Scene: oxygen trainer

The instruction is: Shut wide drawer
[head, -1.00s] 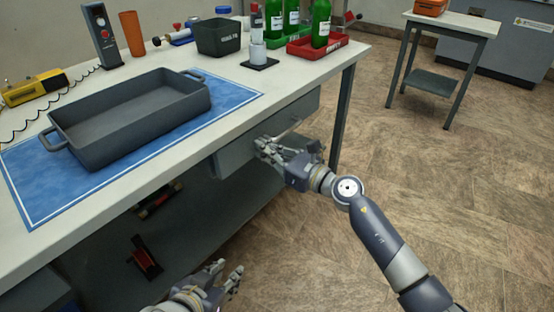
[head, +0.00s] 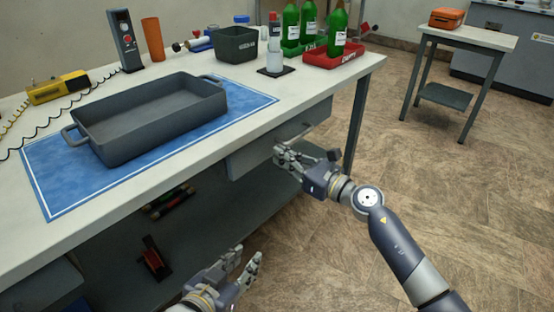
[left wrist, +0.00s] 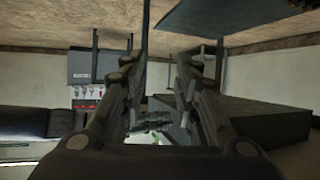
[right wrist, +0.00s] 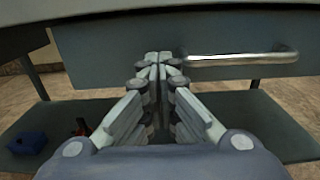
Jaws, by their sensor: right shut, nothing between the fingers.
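The wide drawer (head: 250,158) is under the worktable's front edge. Its grey front also fills the upper part of the right wrist view (right wrist: 115,50), with a metal bar handle (right wrist: 240,60) at the right. My right gripper (head: 281,153) is shut and empty. Its fingertips (right wrist: 160,60) are at the drawer front, just left of the handle; whether they touch is unclear. How far the drawer stands out is hard to tell, as the tabletop covers its inside. My left gripper (head: 245,262) is open and empty, low in front of the table's lower shelf.
A lower shelf (head: 215,225) lies beneath. Floor is clear to the right, up to a small side table (head: 470,38).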

